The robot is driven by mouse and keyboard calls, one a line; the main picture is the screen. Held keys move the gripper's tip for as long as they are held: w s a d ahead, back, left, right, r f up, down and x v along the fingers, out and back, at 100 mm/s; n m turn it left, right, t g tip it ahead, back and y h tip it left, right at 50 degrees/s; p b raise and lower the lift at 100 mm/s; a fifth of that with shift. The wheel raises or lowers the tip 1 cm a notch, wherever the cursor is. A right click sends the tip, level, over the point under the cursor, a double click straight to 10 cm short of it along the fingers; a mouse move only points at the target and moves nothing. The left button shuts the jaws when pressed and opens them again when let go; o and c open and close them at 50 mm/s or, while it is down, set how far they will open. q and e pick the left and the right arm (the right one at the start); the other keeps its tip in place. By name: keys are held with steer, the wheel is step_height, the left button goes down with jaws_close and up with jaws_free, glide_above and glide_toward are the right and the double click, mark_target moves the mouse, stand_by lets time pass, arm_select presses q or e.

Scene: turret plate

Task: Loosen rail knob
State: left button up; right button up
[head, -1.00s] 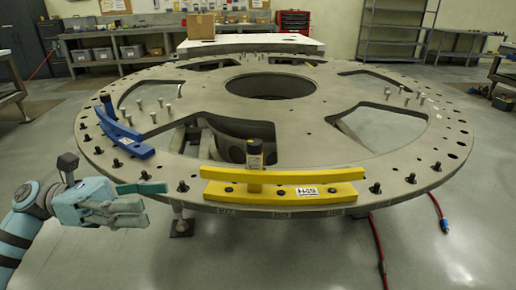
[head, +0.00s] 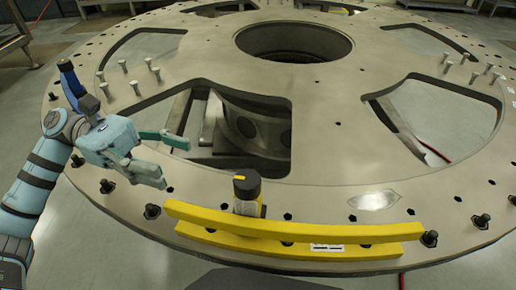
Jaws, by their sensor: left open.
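A yellow rail (head: 290,236) lies along the near edge of the round grey turret plate (head: 340,160), with a white label on its front. A knob (head: 247,186), black on top with a yellow mark, stands upright behind the rail's left half. My left gripper (head: 170,160) is open and empty, above the plate to the left of the knob and apart from it. A blue rail (head: 72,84) at the plate's left is mostly hidden behind my left arm. My right gripper is not in view.
Dark bolts, such as one left of the yellow rail (head: 152,211), line the plate's rim. Several upright metal pins (head: 135,88) stand on the plate at left and right. The plate has large cut-outs and a round centre hole (head: 293,42).

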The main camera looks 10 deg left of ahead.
arm_select(q)
glide_toward(248, 185)
steer(key=d, duration=0.4)
steer(key=d+p, duration=0.1)
steer(key=d, duration=0.1)
steer(key=d+f, duration=0.1)
steer(key=d, duration=0.2)
steer(key=shift+f, duration=0.15)
steer(key=shift+s+d, duration=0.15)
steer(key=shift+d, duration=0.2)
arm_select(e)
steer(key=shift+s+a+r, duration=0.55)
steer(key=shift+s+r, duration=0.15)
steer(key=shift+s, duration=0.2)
